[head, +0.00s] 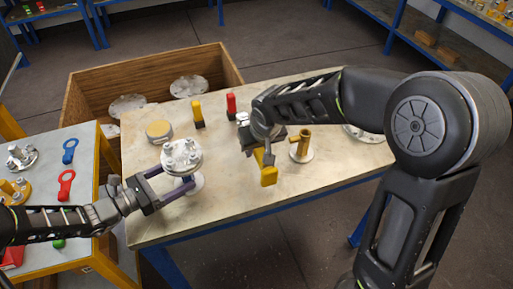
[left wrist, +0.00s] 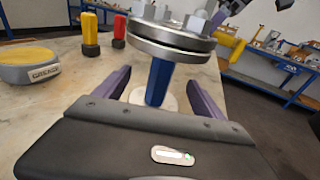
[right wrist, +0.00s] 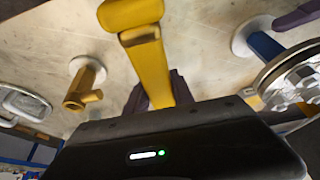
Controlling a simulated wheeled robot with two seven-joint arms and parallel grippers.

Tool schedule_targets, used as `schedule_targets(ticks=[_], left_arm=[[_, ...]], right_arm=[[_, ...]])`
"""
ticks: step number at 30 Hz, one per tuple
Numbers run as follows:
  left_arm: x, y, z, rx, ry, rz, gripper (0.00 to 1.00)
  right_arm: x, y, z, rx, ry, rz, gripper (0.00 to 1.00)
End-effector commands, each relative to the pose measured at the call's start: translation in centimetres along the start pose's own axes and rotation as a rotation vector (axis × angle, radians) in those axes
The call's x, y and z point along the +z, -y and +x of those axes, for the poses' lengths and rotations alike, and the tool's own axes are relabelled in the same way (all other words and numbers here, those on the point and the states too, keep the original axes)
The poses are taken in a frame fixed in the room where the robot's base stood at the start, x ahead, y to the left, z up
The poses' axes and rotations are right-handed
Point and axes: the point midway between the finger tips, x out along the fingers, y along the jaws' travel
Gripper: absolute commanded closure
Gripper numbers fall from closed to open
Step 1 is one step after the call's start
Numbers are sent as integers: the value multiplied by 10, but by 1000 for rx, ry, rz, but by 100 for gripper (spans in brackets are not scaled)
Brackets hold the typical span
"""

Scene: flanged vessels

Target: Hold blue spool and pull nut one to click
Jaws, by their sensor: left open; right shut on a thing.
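The blue spool (left wrist: 158,82) stands upright on a pale round base, with a metal flange (head: 182,155) carrying several bolts and nuts (left wrist: 196,20) on top. My left gripper (head: 172,190) is open, its purple fingers on either side of the spool's blue pipe; I cannot tell whether they touch it. The spool also shows in the right wrist view (right wrist: 264,45). My right gripper (head: 262,150) is shut on a yellow tool (right wrist: 150,65), held over the table to the right of the spool. Which nut is number one cannot be told.
A yellow pipe piece with a side branch (head: 304,143) stands right of the yellow tool. A yellow-topped grey puck (head: 159,130), a yellow-capped item (head: 197,113) and a red-capped item (head: 231,105) stand behind. A wooden crate (head: 150,72) holds flanges. The table's front is clear.

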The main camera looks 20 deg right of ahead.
Motion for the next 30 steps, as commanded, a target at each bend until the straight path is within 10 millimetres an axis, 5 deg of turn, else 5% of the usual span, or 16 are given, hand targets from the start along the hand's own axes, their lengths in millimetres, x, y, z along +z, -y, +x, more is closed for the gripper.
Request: schedule_targets(ticks=[17,30], left_arm=[[0,0,19,0,0,1,20],[0,0,19,0,0,1,55]], right_arm=[[1,0,5,-1,-3,0,100],[1,0,5,-1,-3,0,100]])
